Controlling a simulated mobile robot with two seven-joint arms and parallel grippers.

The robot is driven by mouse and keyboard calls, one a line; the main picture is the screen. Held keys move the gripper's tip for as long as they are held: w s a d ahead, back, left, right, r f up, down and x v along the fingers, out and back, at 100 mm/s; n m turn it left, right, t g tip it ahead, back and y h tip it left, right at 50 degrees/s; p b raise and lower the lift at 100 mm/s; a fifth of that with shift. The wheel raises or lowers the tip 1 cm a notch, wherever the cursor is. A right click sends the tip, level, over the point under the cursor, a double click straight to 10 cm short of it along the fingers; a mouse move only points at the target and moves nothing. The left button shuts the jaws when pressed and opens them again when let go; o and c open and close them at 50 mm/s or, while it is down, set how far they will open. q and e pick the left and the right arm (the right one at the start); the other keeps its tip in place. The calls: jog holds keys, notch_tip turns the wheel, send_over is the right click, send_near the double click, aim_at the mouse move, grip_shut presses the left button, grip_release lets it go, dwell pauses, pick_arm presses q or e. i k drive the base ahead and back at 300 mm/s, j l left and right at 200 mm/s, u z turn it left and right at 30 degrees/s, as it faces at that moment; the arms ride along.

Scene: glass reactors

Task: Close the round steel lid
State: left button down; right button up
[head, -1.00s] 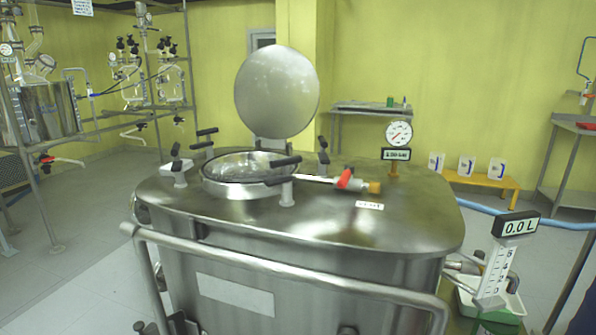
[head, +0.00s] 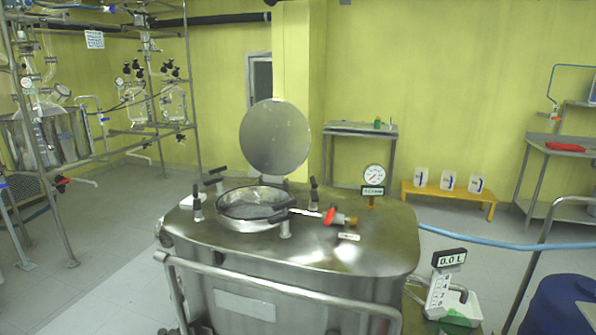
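The round steel lid (head: 274,138) stands raised, roughly upright, behind the round opening on top of the steel reactor. The opening's steel rim (head: 240,222) is uncovered, and its inside shows. Black-handled clamps (head: 197,203) stand around the rim. The steel reactor (head: 370,240) fills the lower middle of the head view. Neither of my grippers shows in the head view.
A steel rail (head: 270,275) runs across the reactor's front. A gauge (head: 373,175) and a red-handled valve (head: 330,217) stand on its top. A 0.0 L display (head: 449,258) and a blue barrel (head: 560,305) are at right. Grey floor is open at left.

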aim_at(274, 139)
jog(key=i+j+u, duration=0.3)
jog(key=j+u, duration=0.15)
jog(key=i+j+u, duration=0.8)
jog(key=u, duration=0.15)
jog(key=i+j+u, duration=0.25)
jog(key=i+u, duration=0.5)
jog(key=i, duration=1)
jog(key=i+z, duration=0.45)
jog(key=i+j+z, duration=0.15)
jog(key=i+z, duration=0.35)
jog(key=i+l+z, duration=0.1)
jog(key=i+z, duration=0.8)
jog(key=z, duration=0.15)
jog(key=i+z, duration=0.25)
jog(key=i, duration=0.4)
jog(key=i+j+z, duration=0.1)
jog(key=i+z, duration=0.2)
jog(key=i, duration=0.3)
jog(key=i+z, duration=0.5)
jog(key=z, duration=0.25)
jog(key=i+j+z, duration=0.2)
jog(key=z, duration=0.15)
